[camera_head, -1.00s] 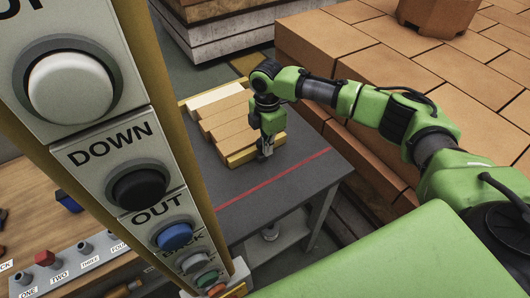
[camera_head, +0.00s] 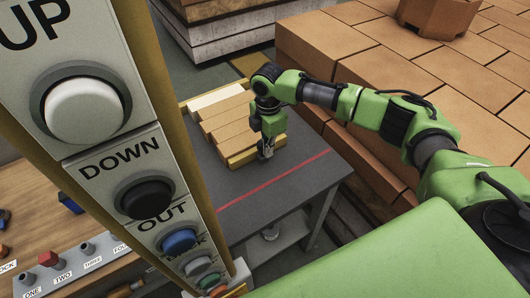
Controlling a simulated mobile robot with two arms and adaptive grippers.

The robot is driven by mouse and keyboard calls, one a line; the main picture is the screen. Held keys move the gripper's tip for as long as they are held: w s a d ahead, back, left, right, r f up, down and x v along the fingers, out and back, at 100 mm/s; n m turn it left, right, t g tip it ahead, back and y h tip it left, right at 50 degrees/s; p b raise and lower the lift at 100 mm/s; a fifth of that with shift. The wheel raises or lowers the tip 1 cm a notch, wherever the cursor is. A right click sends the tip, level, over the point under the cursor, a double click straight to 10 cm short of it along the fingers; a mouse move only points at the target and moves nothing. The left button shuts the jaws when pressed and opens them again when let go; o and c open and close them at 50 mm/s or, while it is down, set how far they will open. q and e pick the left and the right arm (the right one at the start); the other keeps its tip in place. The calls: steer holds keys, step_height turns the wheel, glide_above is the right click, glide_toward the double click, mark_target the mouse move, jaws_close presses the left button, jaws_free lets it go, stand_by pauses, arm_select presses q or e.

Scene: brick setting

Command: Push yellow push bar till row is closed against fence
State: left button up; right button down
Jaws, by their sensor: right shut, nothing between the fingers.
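A row of tan bricks (camera_head: 228,122) lies on the dark table, with a paler cream brick (camera_head: 215,97) at its far end. The yellow push bar (camera_head: 243,158) lies along the near side of the row. My right gripper (camera_head: 266,154) points down, shut and empty, at the right end of the bar. I cannot tell whether its fingertips touch the bar. The arm hides the right ends of some bricks. My left gripper is out of view.
A red line (camera_head: 275,179) crosses the dark tabletop (camera_head: 245,187) on the near side of the bar; that area is clear. A button panel (camera_head: 115,150) stands close at left. Large brick stacks (camera_head: 340,42) stand behind and to the right.

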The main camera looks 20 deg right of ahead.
step_height(320, 180, up, 8)
steer(key=p, duration=0.8)
steer(key=shift+w, duration=0.4)
steer(key=shift+a+f, duration=0.1)
